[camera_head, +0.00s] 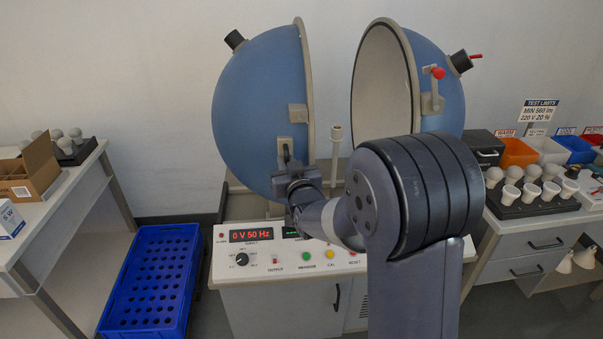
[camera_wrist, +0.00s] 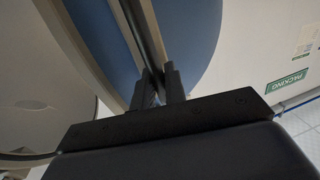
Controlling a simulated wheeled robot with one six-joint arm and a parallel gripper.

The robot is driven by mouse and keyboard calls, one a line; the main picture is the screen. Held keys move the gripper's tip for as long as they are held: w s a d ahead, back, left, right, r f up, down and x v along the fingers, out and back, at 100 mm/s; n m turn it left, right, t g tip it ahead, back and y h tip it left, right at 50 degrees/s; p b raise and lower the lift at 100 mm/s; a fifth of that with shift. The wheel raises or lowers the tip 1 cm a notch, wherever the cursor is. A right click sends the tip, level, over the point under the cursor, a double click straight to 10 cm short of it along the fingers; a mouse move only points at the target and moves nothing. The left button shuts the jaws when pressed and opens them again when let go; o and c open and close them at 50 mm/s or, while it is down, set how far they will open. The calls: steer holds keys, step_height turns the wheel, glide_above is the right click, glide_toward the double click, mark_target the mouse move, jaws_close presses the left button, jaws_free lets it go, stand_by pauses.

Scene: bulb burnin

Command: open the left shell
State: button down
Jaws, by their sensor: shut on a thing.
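The left shell (camera_head: 255,95) is a blue half-sphere with a beige rim, standing apart from the right shell (camera_head: 437,95) with a wide gap between them. A beige latch plate and handle mount (camera_head: 284,145) sits low on the left shell near its rim. My gripper (camera_head: 287,160) is at this mount, shut on the left shell's handle, which it mostly hides. In the wrist view my gripper's dark fingers (camera_wrist: 160,85) close in front of the blue shell (camera_wrist: 195,40). The right shell shows its pale inside and a red-knobbed latch (camera_head: 437,74).
A pale lamp post (camera_head: 336,140) stands between the shells. Below is a control panel (camera_head: 235,258) reading 0 V 50 Hz. A blue crate (camera_head: 150,285) is on the floor at left. A bulb tray (camera_head: 530,205) and bins stand on the right bench.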

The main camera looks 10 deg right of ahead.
steer(key=shift+a+r, duration=0.1)
steer(key=shift+a, duration=0.5)
steer(key=c, duration=1.5)
jaws_free()
steer(key=shift+d, duration=0.1)
steer(key=shift+c, duration=0.2)
steer(key=s+d+b, duration=0.2)
steer(key=s, duration=0.8)
steer(key=shift+s+b, duration=0.3)
steer(key=shift+b, duration=0.1)
steer(key=shift+w, duration=0.1)
